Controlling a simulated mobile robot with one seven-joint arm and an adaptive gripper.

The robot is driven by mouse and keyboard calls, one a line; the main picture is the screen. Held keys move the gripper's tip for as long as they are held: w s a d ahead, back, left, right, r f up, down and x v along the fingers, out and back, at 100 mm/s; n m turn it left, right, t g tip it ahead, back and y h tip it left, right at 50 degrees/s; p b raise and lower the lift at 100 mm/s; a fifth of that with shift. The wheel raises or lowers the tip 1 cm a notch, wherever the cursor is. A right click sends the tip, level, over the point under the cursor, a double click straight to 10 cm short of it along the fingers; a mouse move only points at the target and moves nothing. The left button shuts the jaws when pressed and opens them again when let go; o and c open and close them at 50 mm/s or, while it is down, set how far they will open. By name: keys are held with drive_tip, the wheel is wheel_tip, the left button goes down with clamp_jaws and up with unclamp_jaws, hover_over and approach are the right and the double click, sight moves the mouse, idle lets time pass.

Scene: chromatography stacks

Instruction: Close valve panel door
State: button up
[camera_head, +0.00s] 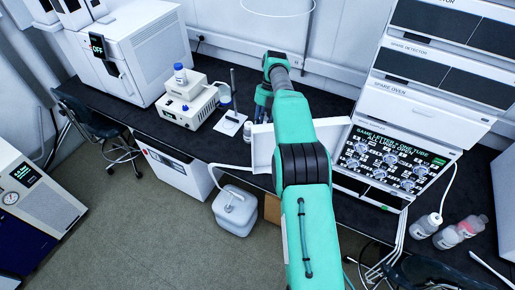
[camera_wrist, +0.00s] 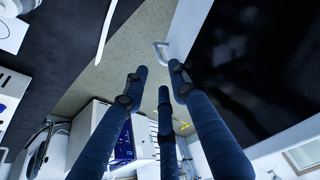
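The valve panel (camera_head: 385,160) is a dark panel with several round valves and a lettered label, in the lower part of the white stack at right in the head view. A white door-like panel (camera_head: 262,152) stands out to its left, partly hidden behind my arm; it looks like the valve panel door, swung open. My gripper (camera_head: 262,100) is at its far side, above the bench. In the wrist view, my gripper's dark blue fingers (camera_wrist: 160,78) are spread with nothing between them. A pale handle (camera_wrist: 160,52) on a white edge lies just beyond the fingertips, with no clear contact.
The black bench (camera_head: 205,145) carries a white instrument (camera_head: 188,104) with a bottle on top and a stand (camera_head: 232,122). A white jug (camera_head: 235,212) is on the floor below the bench. Open floor lies at left.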

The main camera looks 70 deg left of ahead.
drive_tip(key=p+x, duration=0.1)
drive_tip(key=x, duration=0.7)
drive_tip(key=shift+f, duration=0.4)
drive_tip(key=shift+d, duration=0.1)
clamp_jaws()
